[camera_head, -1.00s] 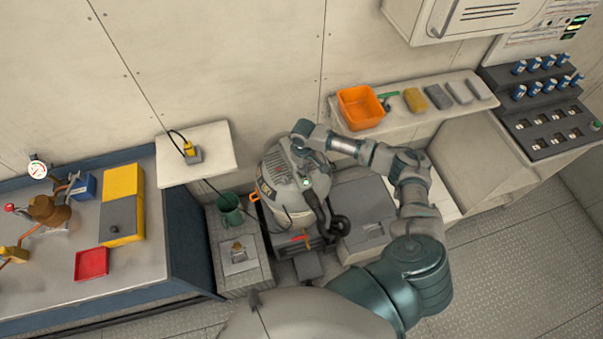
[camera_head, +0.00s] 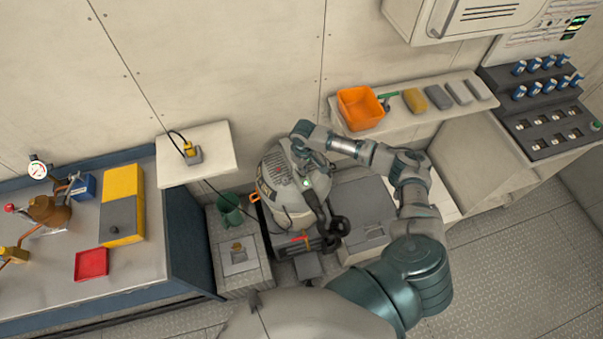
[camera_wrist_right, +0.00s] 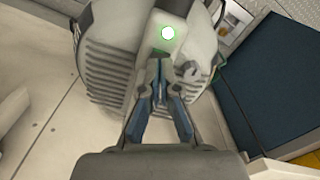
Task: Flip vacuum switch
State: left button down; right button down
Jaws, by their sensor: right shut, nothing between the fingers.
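The grey vacuum (camera_head: 276,174) stands upright on the low ledge by the wall, with a ribbed top and a dark hose (camera_head: 333,226). A small green-lit spot (camera_head: 306,182) shows on it. In the right wrist view the vacuum's ribbed housing (camera_wrist_right: 108,62) fills the upper middle. A pale raised panel there carries a bright green light (camera_wrist_right: 168,33). My right gripper (camera_wrist_right: 159,64) is shut and empty, its fingertips just below that light; I cannot tell whether they touch the panel. In the head view my right gripper (camera_head: 310,160) is over the vacuum's top. My left gripper is not in view.
A green mug (camera_head: 229,208) stands left of the vacuum. A cord runs from a yellow plug (camera_head: 189,149) on a white shelf (camera_head: 215,167). An orange bin (camera_head: 360,108) sits on the wall shelf behind. A workbench (camera_head: 60,270) is at left. A grey case (camera_head: 362,205) is right.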

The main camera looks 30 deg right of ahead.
jog(key=shift+f+b, duration=0.45)
jog(key=shift+f, duration=1.15)
dwell(0.7)
jog(key=shift+r, duration=0.1)
notch_tip(320, 180, up, 5)
jog(key=p, duration=0.6)
jog(key=shift+r+p, duration=0.85)
jog(key=shift+r, duration=0.15)
jog(key=shift+f, duration=0.1)
